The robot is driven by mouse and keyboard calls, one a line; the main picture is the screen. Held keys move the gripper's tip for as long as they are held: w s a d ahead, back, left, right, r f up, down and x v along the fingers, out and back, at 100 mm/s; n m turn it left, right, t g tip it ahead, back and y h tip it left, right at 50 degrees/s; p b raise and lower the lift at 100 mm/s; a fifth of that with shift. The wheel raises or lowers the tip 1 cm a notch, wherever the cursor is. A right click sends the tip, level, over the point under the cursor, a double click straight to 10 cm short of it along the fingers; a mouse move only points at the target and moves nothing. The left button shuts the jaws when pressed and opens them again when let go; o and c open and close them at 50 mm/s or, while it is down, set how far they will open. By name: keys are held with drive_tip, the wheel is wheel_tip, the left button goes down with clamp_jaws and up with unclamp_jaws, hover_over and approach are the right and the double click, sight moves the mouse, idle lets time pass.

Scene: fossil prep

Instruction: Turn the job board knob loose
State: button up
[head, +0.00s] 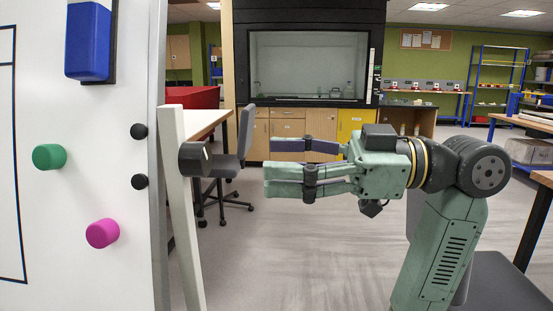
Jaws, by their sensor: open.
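The job board (60,215) is a white board filling the left side of the head view. A dark knob (194,158) sticks out on the right of the pale upright post (180,230) at the board's edge. My gripper (272,160) is right of the knob, its fingers pointing left towards it. The fingers are open and hold nothing, and a clear gap shows between them and the knob in the picture. How far apart they are in depth I cannot tell.
The board carries a blue block (88,42), a green magnet (49,157), a magenta magnet (102,233) and two small black knobs (139,131). An office chair (232,165) and a white table (200,121) stand behind. Bare floor (290,245) lies below my gripper. A bench (540,178) is at right.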

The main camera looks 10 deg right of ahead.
sight(207, 159)
drive_tip(key=shift+f, duration=0.1)
drive_tip(key=w+a+m, duration=0.1)
drive_tip(key=a, duration=0.2)
drive_tip(key=w+a+m, duration=0.1)
drive_tip(key=a+m, duration=0.1)
drive_tip(key=a, duration=0.2)
drive_tip(key=w+a+m+b, duration=0.1)
drive_tip(key=a, duration=0.2)
drive_tip(key=shift+w+a, duration=0.2)
drive_tip(key=shift+c, duration=0.4)
